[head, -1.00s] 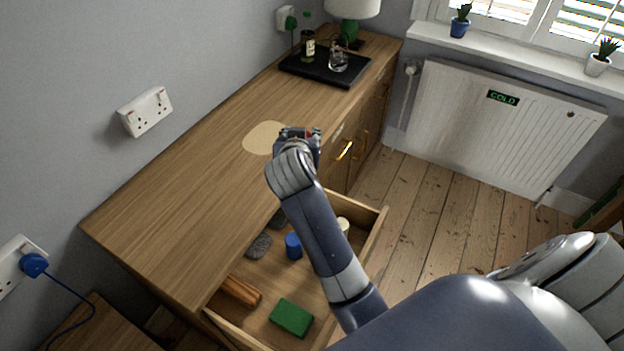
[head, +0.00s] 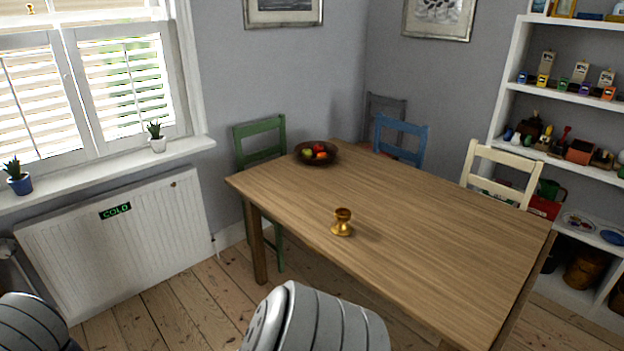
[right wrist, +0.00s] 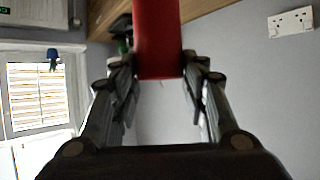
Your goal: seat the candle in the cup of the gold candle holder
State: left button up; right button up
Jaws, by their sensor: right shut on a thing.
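The gold candle holder (head: 342,222) stands upright on the wooden table (head: 430,240), near its front-left edge, with its cup facing up. The candle (right wrist: 158,40) is a red cylinder in the right wrist view, cut off by the top edge. My right gripper (right wrist: 160,78) is shut on the candle, with a finger on each side. This gripper is outside the head view, far enough that only arm or shoulder parts show there. My left gripper is in neither current view.
A fruit bowl (head: 316,153) stands at the table's far left corner. Green (head: 259,145), blue (head: 401,140) and cream (head: 500,172) chairs stand around the table. A radiator (head: 115,245) is at left, shelves (head: 560,105) at right. The tabletop around the holder is clear.

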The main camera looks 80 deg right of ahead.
aim_at(342, 221)
jog(key=k+l+z, duration=0.1)
jog(key=z, duration=1.7)
jog(key=i+l+z, duration=0.1)
jog(key=z, duration=0.95)
jog(key=i+j+u, duration=0.1)
jog(key=i+j, duration=0.15)
jog(key=i, duration=0.25)
jog(key=i+j+u, duration=0.1)
jog(key=i, duration=0.35)
jog(key=j, duration=0.1)
